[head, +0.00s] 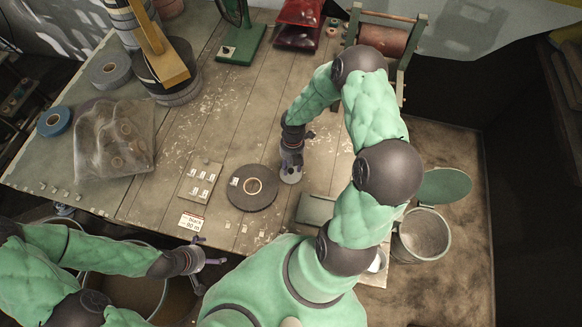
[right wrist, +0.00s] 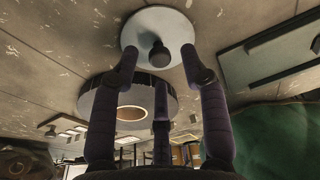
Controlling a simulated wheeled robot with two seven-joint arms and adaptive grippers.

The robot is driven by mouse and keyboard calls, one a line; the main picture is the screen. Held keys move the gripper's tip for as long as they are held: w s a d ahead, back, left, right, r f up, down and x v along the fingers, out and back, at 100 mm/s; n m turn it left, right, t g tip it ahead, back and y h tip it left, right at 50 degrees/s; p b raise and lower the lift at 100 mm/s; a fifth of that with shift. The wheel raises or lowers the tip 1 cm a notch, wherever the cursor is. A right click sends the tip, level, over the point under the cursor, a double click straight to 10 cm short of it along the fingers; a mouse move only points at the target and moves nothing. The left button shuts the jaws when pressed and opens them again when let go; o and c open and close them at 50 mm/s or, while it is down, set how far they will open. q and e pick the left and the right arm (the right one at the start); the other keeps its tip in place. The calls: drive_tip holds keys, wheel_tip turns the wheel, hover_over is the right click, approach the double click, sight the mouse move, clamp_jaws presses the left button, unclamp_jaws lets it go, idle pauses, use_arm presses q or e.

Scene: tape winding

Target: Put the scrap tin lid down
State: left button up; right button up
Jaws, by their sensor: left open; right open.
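A small pale round lid with a dark knob (right wrist: 158,40) lies flat on the table in the right wrist view. In the head view its rim (head: 291,177) shows under my right gripper (head: 291,160), just right of the dark tape roll (head: 252,188). My right gripper is open. In the wrist view its fingers (right wrist: 160,75) are spread near the knob, with none seen closed on it. Whether a finger touches the lid I cannot tell. My left gripper (head: 205,263) is open and empty off the table's front edge.
A plastic bag of rolls (head: 113,140) lies further left. A grey-green box (head: 316,209) stands at right. A bin with raised green lid (head: 445,186) stands on the floor.

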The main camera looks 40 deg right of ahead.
wheel_tip(320, 180, up, 10)
drive_tip(key=d+p, duration=0.1)
drive_tip(key=shift+w, duration=0.45)
drive_tip(key=shift+f, duration=0.1)
